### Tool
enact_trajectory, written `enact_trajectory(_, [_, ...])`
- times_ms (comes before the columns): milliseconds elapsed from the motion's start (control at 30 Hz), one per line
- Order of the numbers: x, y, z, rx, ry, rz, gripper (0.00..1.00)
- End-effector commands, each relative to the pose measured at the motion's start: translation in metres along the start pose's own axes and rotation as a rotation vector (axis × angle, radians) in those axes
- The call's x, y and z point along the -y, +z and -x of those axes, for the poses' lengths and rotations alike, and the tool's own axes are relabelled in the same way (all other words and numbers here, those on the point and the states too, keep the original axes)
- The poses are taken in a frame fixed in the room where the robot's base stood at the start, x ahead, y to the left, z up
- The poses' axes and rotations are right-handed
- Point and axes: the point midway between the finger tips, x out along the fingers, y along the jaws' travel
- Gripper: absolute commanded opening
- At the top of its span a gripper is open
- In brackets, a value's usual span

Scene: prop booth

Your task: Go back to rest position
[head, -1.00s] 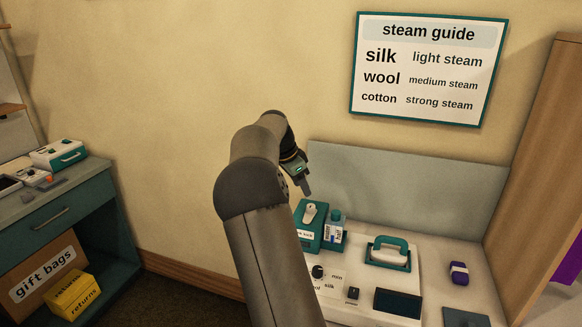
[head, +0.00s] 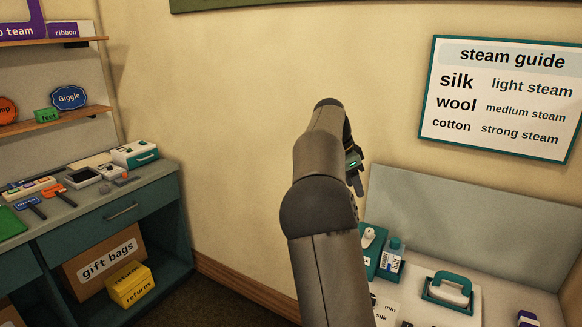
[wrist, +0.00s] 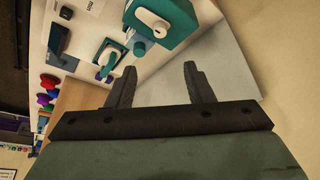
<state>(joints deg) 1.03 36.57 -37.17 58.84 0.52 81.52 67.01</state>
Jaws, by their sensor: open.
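My gripper (wrist: 158,86) is open and empty in the wrist view, its two dark fingers spread apart with nothing between them. In the head view my gripper (head: 357,180) is mostly hidden behind my own arm, raised in front of the wall above the steam station. The teal steam unit (wrist: 165,20) shows beyond the fingertips in the wrist view, apart from them. The teal-handled iron (head: 449,292) stands on the white counter at the lower right of the head view.
A bottle with a teal cap (head: 391,258) stands beside the teal unit. A steam guide sign (head: 502,98) hangs on the wall. At left are a desk (head: 125,212), a gift bags box (head: 103,258) and a yellow returns box (head: 131,285). The wall between is bare.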

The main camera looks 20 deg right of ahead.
Motion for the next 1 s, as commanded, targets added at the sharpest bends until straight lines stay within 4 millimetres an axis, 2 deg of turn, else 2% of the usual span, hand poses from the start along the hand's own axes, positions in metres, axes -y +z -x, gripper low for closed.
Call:
enact_trajectory(167, [-0.006, 0.003, 0.0, 0.021, -0.005, 0.028, 0.47])
enact_trajectory(267, [-0.025, 0.016, 0.0, 0.086, -0.022, 0.122, 0.47])
enact_trajectory(367, [-0.06, 0.046, 0.001, 0.18, -0.062, 0.301, 0.47])
enact_trajectory(567, [-0.155, 0.142, 0.005, 0.314, -0.201, 0.792, 0.47])
enact_trajectory(700, [-0.238, 0.208, -0.001, 0.329, -0.295, 1.153, 0.47])
enact_trajectory(800, [-0.291, 0.241, -0.012, 0.309, -0.341, 1.369, 0.47])
enact_trajectory(900, [-0.332, 0.262, -0.026, 0.282, -0.367, 1.531, 0.47])
enact_trajectory(1000, [-0.357, 0.272, -0.037, 0.261, -0.378, 1.63, 0.47])
